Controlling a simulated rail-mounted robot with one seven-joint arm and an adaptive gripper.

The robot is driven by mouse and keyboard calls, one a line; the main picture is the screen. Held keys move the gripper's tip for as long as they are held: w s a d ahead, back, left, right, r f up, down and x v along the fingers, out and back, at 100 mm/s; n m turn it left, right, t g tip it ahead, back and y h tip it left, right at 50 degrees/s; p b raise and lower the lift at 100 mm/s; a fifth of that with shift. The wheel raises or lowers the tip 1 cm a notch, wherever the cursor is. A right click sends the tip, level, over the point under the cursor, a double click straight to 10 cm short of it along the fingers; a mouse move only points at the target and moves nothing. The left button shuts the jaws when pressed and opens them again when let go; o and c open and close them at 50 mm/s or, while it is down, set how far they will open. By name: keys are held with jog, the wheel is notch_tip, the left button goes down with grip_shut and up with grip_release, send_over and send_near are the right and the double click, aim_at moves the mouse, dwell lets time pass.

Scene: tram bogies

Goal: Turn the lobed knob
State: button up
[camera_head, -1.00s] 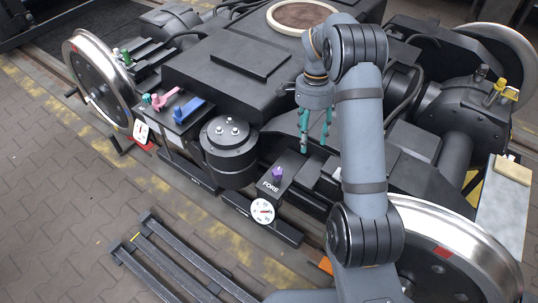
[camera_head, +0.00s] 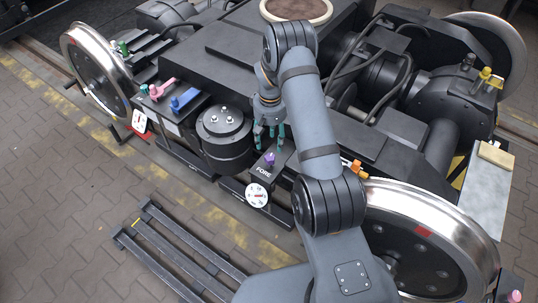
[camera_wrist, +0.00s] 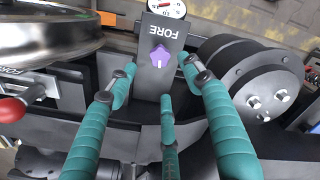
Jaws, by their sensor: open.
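The lobed knob (camera_head: 269,158) is small and purple, and sits on a dark block marked FORE (camera_head: 264,171). It also shows in the wrist view (camera_wrist: 160,56), near the top middle, with a pale mark on it. My gripper (camera_head: 269,143) is close behind the knob in the head view, its teal fingers pointing down. In the wrist view my gripper (camera_wrist: 158,85) has its teal fingers spread apart, with the knob between and beyond their tips. The fingers look open and empty, and no contact with the knob shows.
A white round gauge (camera_head: 257,195) is at the block's front end. A black cylinder with bolts (camera_head: 224,135) stands left of the knob. Pink (camera_head: 160,88) and blue (camera_head: 185,101) handles lie farther left. A large wheel (camera_head: 425,230) is on the right. A dark rack (camera_head: 180,250) lies on the floor.

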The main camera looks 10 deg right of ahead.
aim_at(270, 156)
notch_tip(270, 156, down, 9)
jog(key=shift+r, duration=0.2)
jog(key=shift+c, duration=0.3)
jog(key=c, duration=1.1)
jog(key=shift+f+m+b, duration=0.2)
jog(key=shift+m+b, duration=0.4)
jog(key=shift+b, duration=0.25)
jog(key=shift+r+m, duration=0.25)
jog(key=shift+m, duration=0.15)
jog(key=o, duration=1.2)
jog(key=shift+c, duration=0.2)
